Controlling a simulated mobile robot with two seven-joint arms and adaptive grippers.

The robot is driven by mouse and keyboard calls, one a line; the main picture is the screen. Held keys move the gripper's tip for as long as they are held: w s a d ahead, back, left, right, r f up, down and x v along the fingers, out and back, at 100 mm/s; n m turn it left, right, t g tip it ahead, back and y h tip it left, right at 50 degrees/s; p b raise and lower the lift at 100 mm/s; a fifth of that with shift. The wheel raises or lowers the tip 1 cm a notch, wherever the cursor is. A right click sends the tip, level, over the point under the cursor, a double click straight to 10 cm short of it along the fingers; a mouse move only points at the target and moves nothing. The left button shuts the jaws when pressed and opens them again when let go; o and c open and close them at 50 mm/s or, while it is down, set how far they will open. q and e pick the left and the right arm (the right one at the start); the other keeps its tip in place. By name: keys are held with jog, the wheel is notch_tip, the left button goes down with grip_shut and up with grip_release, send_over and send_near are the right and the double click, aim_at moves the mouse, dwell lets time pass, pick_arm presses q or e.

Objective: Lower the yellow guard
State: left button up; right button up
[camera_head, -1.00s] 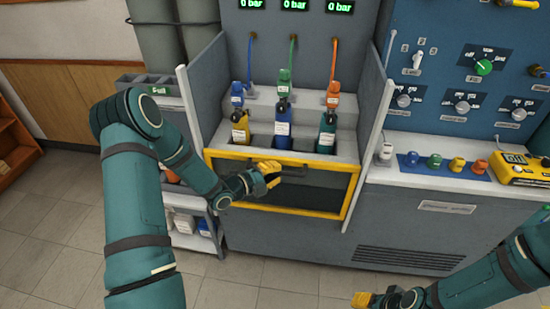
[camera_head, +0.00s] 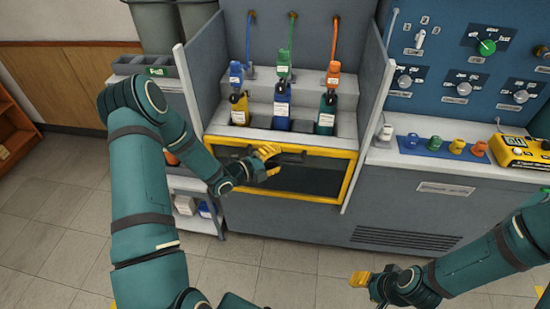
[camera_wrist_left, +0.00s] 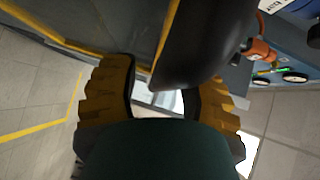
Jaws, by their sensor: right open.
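The yellow guard (camera_head: 347,180), a yellow frame with a dark panel, sits low on the front of the test bench below the bottles. A dark bar handle (camera_head: 291,158) runs along its upper part and shows close up in the left wrist view (camera_wrist_left: 205,40). My left gripper (camera_head: 267,160) is at the left part of this handle. In the left wrist view its yellow fingers (camera_wrist_left: 160,95) stand apart with a gap between them, the handle just at their tips. My right gripper (camera_head: 362,281) is open and empty, low over the floor in front of the bench.
Yellow, blue and green bottles (camera_head: 282,110) stand in the bay above the guard, between grey side walls (camera_head: 370,130). A control panel (camera_head: 470,65) and a ledge with coloured caps (camera_head: 434,144) are at the right. A shelf (camera_head: 190,185) stands left. The floor in front is clear.

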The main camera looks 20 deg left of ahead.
pick_arm(q)
jog(key=shift+a, duration=0.1)
jog(key=v, duration=1.2)
jog(key=shift+d, duration=0.2)
jog(key=d+f+n+g+y, duration=0.35)
jog(key=d+f+n, duration=0.35)
jog(key=d+n, duration=0.45)
jog(key=s+d+f+n+g, duration=0.4)
jog(key=s+d+n+g, duration=0.5)
jog(key=s+d+n, duration=0.2)
jog(key=shift+s+f+n+y, duration=0.35)
jog(key=shift+s+n+y, duration=0.1)
jog(key=shift+s+n, duration=0.35)
